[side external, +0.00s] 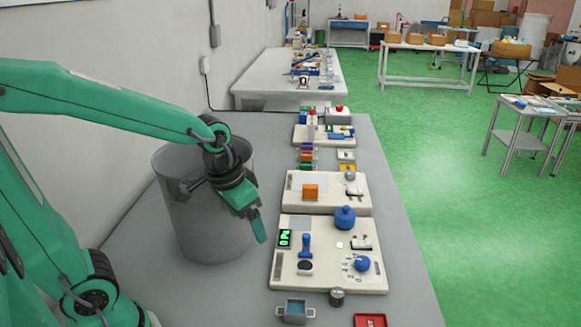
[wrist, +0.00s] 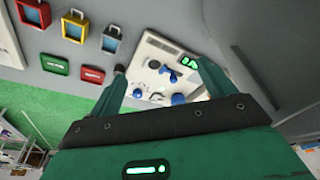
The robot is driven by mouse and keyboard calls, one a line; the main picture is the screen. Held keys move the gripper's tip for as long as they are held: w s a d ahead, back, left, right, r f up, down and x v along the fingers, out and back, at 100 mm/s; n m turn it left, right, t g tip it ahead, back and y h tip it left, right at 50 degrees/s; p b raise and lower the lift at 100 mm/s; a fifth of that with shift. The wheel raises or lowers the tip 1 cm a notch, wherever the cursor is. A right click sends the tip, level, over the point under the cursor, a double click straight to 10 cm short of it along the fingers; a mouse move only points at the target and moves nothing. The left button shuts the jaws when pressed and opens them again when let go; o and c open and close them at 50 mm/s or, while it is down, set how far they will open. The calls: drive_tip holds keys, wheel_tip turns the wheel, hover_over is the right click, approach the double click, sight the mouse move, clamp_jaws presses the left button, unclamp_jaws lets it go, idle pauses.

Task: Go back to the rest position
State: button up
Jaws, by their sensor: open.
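My gripper (side external: 258,228) hangs in front of a large grey cylinder, to the left of the nearest white panel, above the grey bench (side external: 398,262). In the wrist view my gripper (wrist: 158,78) has its two green fingers spread apart with nothing held between them. Beyond the fingers lies the white panel (wrist: 140,74) with blue knobs and a green display. No object touches the fingers.
The grey cylinder (side external: 190,230) stands close behind my gripper. The near panel (side external: 320,262) carries a blue knob (side external: 345,217) and a blue upright lever (side external: 305,246). A second panel (side external: 340,192) holds an orange block. A red tray (side external: 370,320) lies at the front edge.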

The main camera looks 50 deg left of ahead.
drive_tip(key=s+a+r+t, duration=0.1)
drive_tip(key=s+r+t, duration=0.1)
drive_tip(key=s+r, duration=0.4)
drive_tip(key=shift+s+r+n+t, duration=0.3)
drive_tip(key=shift+s+t, duration=0.1)
drive_tip(key=shift+s, duration=0.3)
drive_tip(key=shift+a, duration=0.1)
idle(0.4)
